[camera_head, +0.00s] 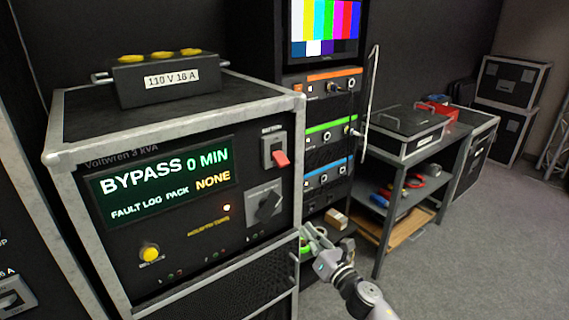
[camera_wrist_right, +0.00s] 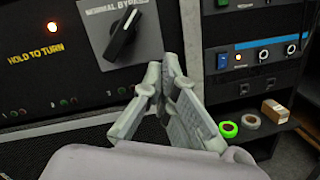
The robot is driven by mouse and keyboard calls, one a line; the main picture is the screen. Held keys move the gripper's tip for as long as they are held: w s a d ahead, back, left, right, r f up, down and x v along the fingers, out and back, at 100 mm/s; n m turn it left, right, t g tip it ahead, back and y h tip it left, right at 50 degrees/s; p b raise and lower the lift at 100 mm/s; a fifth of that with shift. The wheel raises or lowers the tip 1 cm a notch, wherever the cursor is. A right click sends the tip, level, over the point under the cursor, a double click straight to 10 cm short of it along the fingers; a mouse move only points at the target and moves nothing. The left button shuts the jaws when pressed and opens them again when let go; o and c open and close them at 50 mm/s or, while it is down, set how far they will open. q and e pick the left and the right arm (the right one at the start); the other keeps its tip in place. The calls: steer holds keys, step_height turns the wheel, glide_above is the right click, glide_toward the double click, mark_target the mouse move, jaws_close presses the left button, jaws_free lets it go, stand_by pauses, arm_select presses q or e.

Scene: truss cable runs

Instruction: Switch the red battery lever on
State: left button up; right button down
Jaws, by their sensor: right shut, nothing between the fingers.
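The red battery lever (camera_head: 281,158) sits on a grey plate at the upper right of the black UPS front (camera_head: 222,213) in the head view. It points down and outward from the plate. The UPS screen (camera_head: 160,182) reads BYPASS 0 MIN and FAULT LOG PACK NONE. My right gripper (camera_head: 309,236) is low and right of the UPS front, below the lever and apart from it. In the wrist view the right gripper (camera_wrist_right: 162,75) is shut and empty, below the rotary knob (camera_wrist_right: 125,32). The lever is not in the wrist view. My left gripper is not in view.
A battery box (camera_head: 165,80) with yellow caps stands on the UPS. A yellow button (camera_head: 149,254) is at its lower left. A rack with orange, green and blue units (camera_head: 330,130) stands to the right, then a shelf cart (camera_head: 400,150). The floor at right is clear.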

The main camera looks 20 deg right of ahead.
mark_target(281, 159)
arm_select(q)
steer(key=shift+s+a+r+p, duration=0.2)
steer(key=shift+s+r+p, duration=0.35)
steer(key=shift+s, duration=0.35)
arm_select(e)
step_height(281, 159, up, 8)
steer(key=a+n+y, duration=0.1)
steer(key=n+y, duration=0.1)
steer(key=n, duration=0.4)
steer(key=shift+w+a+t+y, duration=0.2)
steer(key=shift+w+t+y, duration=0.1)
steer(key=shift+w+t, duration=0.1)
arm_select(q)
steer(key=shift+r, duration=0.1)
arm_select(e)
steer(key=shift+w+r, duration=0.1)
steer(key=shift+r, duration=0.05)
steer(key=p+x, duration=0.1)
steer(key=x, duration=0.8)
steer(key=shift+p, duration=0.35)
steer(key=shift+w+a+r+p, duration=0.1)
steer(key=shift+w+r+p, duration=0.3)
steer(key=shift+r+p, duration=0.1)
arm_select(q)
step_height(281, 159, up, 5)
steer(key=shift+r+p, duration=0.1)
steer(key=shift+p, duration=1.15)
arm_select(e)
steer(key=shift+s+r, duration=1)
steer(key=shift+r, duration=0.2)
